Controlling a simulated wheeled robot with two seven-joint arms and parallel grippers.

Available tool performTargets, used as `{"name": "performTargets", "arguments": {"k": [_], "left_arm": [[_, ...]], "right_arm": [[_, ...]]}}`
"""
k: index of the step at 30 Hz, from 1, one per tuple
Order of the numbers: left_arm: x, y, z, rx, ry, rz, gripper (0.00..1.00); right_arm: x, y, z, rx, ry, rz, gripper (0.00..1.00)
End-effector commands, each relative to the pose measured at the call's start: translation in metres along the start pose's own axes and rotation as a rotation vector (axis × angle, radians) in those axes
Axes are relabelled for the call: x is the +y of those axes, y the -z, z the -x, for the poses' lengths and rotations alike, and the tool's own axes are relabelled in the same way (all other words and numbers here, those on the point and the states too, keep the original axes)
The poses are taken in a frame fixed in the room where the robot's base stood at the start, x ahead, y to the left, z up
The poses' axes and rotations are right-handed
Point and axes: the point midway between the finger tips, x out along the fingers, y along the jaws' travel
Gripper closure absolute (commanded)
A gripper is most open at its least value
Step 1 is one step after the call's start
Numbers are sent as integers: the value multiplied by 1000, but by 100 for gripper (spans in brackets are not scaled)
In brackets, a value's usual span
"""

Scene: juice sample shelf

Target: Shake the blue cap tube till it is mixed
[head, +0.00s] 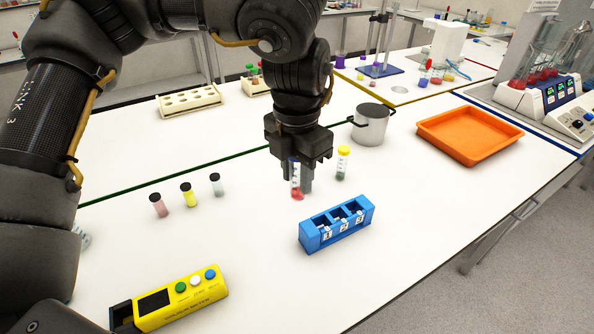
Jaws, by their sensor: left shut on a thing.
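My left gripper (302,186) is shut on a small clear tube (296,192) with red content at its bottom. The tube is upright and held above the white table, behind the blue rack. Its cap is mostly hidden by the gripper, with a hint of blue showing. Whether the content is evenly mixed is too small to tell. My right gripper is not in view.
A yellow-capped tube (342,164) stands just right of the gripper, near a metal pot (371,124). The blue numbered rack (337,224) is in front. Three black-capped vials (187,195) stand left.

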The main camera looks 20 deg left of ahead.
Motion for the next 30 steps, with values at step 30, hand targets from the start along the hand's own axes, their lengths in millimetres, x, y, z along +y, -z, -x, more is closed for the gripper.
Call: {"name": "performTargets", "arguments": {"k": [30], "left_arm": [[76,39,6,-3,3,3,98]], "right_arm": [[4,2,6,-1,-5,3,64]]}}
